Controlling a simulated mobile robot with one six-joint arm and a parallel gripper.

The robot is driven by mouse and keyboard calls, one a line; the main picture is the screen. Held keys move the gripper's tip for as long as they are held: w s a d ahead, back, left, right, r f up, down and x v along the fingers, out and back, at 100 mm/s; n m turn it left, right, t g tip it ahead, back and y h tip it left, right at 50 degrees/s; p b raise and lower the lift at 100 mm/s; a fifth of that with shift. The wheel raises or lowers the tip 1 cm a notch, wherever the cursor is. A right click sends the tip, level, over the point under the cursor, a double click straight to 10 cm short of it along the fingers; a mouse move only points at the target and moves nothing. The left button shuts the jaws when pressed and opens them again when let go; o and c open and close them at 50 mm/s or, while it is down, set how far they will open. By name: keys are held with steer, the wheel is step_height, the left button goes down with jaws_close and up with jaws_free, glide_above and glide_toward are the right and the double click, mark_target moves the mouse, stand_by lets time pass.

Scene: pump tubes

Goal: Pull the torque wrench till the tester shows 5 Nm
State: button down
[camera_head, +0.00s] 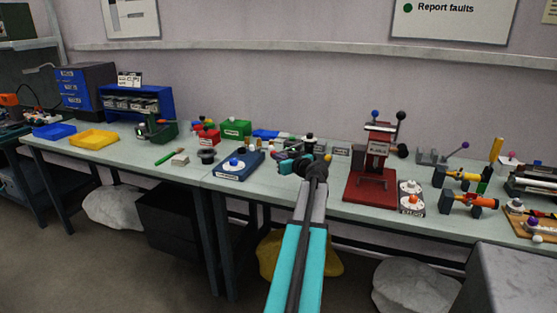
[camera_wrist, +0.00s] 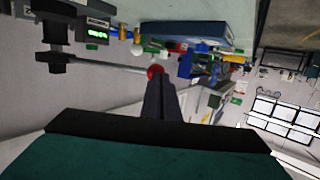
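In the wrist view a long grey rod, which looks like the torque wrench (camera_wrist: 110,66), runs from a black block to a red ball end (camera_wrist: 155,71). A dark tester (camera_wrist: 93,32) beside it has a lit green display, too small to read. My gripper (camera_wrist: 158,82) shows as dark fingers close together, their tips right at the red ball. Whether they hold it or only touch or overlap it cannot be told. In the head view my gripper (camera_head: 306,166) is over the bench's front part and hides much of the wrench area.
A red press (camera_head: 378,160) stands on the bench right of my gripper. A blue box with a knob (camera_head: 237,165) lies to the left. Farther left are a yellow tray (camera_head: 93,139) and a blue tray (camera_head: 54,131). Several small parts crowd the bench behind my gripper.

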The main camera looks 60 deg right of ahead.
steer(key=shift+w+r, duration=0.15)
steer(key=shift+w, duration=0.15)
steer(key=shift+s+a, duration=0.1)
steer(key=b+v, duration=0.3)
steer(key=v, duration=1.1)
steer(key=shift+a+b, duration=0.35)
steer(key=shift+a, duration=0.05)
steer(key=shift+w, duration=0.2)
